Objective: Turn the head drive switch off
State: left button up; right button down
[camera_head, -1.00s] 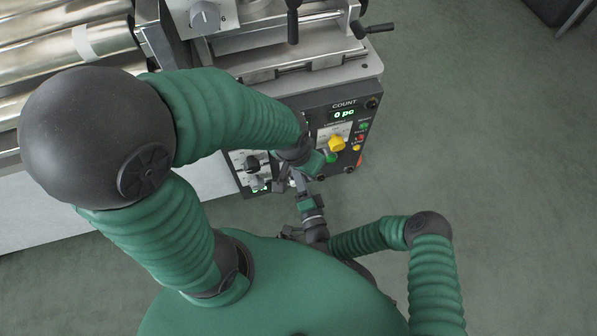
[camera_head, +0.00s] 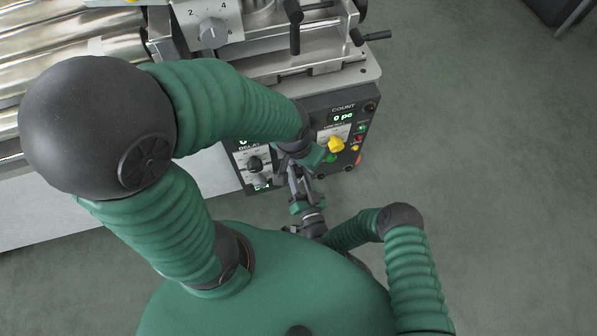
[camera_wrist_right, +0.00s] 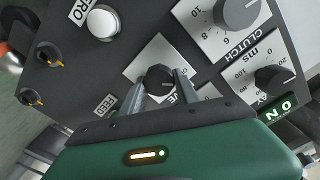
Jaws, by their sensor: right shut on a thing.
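The control panel (camera_head: 345,125) is on the machine's front face, with a lit count display reading 0 pc. In the right wrist view a black knob (camera_wrist_right: 160,78) sits on a white plate; its label is mostly hidden, so I cannot read whether it is the head drive switch. My right gripper (camera_wrist_right: 162,88) has its two fingers on either side of this knob and is shut on it. In the head view my right gripper (camera_head: 294,180) is at the panel's lower part. My left wrist hangs over the panel; its fingertips are not clear.
Floor right of the machine is clear.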

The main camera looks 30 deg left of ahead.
jog(key=shift+s+f+n, duration=0.25)
jog(key=shift+f+n, duration=0.05)
jog(key=shift+f, duration=0.1)
jog(key=c, duration=1.3)
grip_release()
jog(key=o, duration=0.4)
jog(key=shift+w+r, duration=0.1)
jog(key=shift+w, duration=0.05)
jog(key=shift+r, duration=0.1)
